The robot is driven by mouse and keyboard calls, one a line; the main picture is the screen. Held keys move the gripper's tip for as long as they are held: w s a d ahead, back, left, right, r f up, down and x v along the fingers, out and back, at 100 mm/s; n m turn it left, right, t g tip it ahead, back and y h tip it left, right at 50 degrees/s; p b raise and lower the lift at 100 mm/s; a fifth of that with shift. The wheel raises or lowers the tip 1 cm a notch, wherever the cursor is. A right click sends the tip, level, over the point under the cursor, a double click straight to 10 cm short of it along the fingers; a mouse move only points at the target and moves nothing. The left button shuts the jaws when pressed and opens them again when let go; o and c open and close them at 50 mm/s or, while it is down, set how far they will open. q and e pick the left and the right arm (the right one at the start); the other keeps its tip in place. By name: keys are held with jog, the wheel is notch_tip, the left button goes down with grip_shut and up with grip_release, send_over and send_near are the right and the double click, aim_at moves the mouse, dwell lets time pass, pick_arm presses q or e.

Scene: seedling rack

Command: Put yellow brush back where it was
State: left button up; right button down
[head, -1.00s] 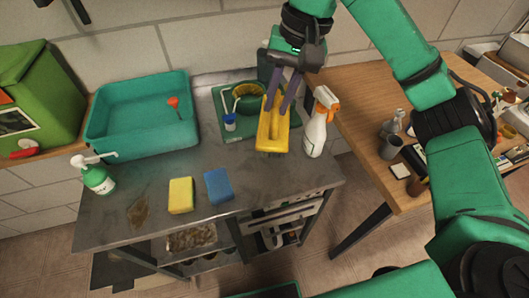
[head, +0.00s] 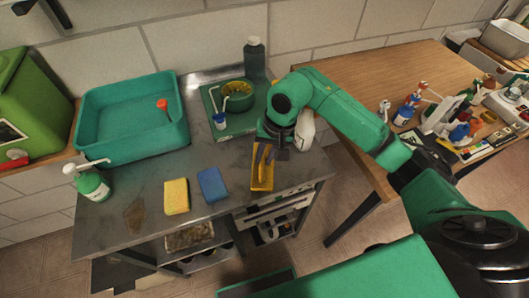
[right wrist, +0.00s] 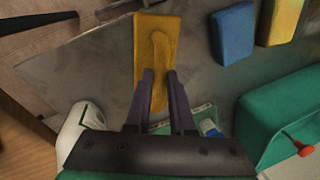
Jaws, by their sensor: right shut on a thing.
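The yellow brush (head: 262,178) is in my right gripper (head: 264,153), whose two dark fingers are shut on it. The brush is at the front right edge of the grey metal counter (head: 150,185), right of the blue sponge (head: 212,184). In the right wrist view the yellow brush (right wrist: 157,45) extends beyond the fingertips (right wrist: 160,78). I cannot tell whether it touches the counter. My left gripper is not in view.
A yellow sponge (head: 176,196), green pump bottle (head: 92,184) and teal basin (head: 130,145) stand left. A green tray (head: 213,103) holds a pot and small bottle. A white spray bottle (head: 305,130) is partly hidden behind my arm. A wooden table (head: 365,75) is right.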

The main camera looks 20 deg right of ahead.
jog(key=shift+w+f, duration=0.1)
jog(key=shift+f, duration=0.1)
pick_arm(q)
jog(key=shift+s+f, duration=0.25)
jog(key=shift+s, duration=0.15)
pick_arm(e)
jog(key=c, duration=0.8)
grip_release()
jog(key=shift+r, duration=0.1)
jog(key=shift+r, duration=0.25)
pick_arm(q)
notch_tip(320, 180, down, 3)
jog(key=b, duration=0.3)
pick_arm(e)
jog(key=v, duration=1.1)
jog(key=shift+r, duration=0.4)
